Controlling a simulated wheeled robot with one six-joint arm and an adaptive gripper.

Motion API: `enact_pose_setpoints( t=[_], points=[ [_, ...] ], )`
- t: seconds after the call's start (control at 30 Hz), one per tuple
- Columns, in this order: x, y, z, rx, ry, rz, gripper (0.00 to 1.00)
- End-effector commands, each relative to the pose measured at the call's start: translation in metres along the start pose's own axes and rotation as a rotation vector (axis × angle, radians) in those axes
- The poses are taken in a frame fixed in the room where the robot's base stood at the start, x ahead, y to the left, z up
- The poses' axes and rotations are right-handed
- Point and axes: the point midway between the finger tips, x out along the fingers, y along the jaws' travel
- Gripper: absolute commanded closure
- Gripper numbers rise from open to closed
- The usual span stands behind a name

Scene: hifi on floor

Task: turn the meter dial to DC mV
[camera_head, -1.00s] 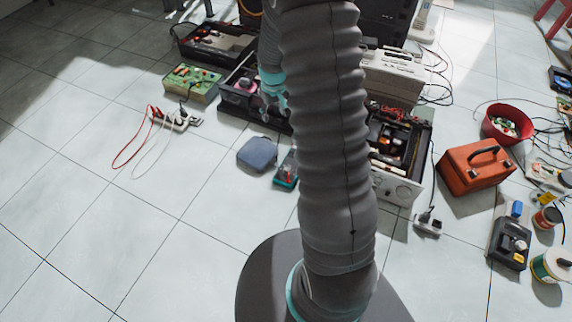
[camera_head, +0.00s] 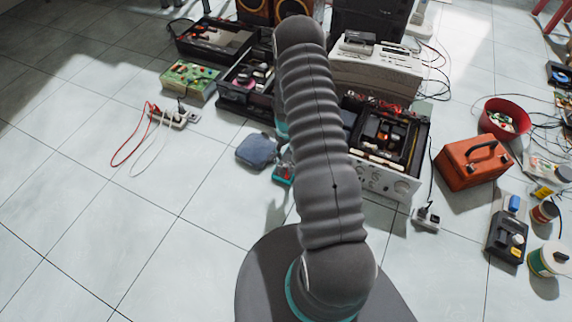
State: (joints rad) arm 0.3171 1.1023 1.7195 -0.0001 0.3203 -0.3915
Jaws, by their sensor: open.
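The meter (camera_head: 283,174) is a small teal-edged device with red on its face. It lies on the tiled floor just left of my arm, which covers part of it. Its dial and markings are too small and too hidden to read. My arm reaches up and away across the middle of the picture, then bends down behind itself. A bit of its teal wrist shows left of the arm, above the meter. My gripper is hidden behind the arm, so its fingers and any contact with the meter cannot be made out.
A blue-grey pouch (camera_head: 256,151) lies close left of the meter. An opened hi-fi unit (camera_head: 375,180) stands right of my arm. A power strip (camera_head: 167,119) with red and white leads lies left. An orange case (camera_head: 474,163) stands right. The front-left floor is clear.

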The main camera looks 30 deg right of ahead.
Motion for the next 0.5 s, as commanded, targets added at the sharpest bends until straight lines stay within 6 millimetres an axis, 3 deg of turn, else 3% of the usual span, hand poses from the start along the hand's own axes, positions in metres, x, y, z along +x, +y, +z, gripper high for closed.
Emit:
enact_pose_setpoints(
  t=[0.3, 0.5],
  points=[
    [0.060, -0.001, 0.001, 0.000, -0.001, -0.001, 0.47],
    [0.086, -0.001, 0.001, 0.000, -0.001, 0.000, 0.47]
  ],
)
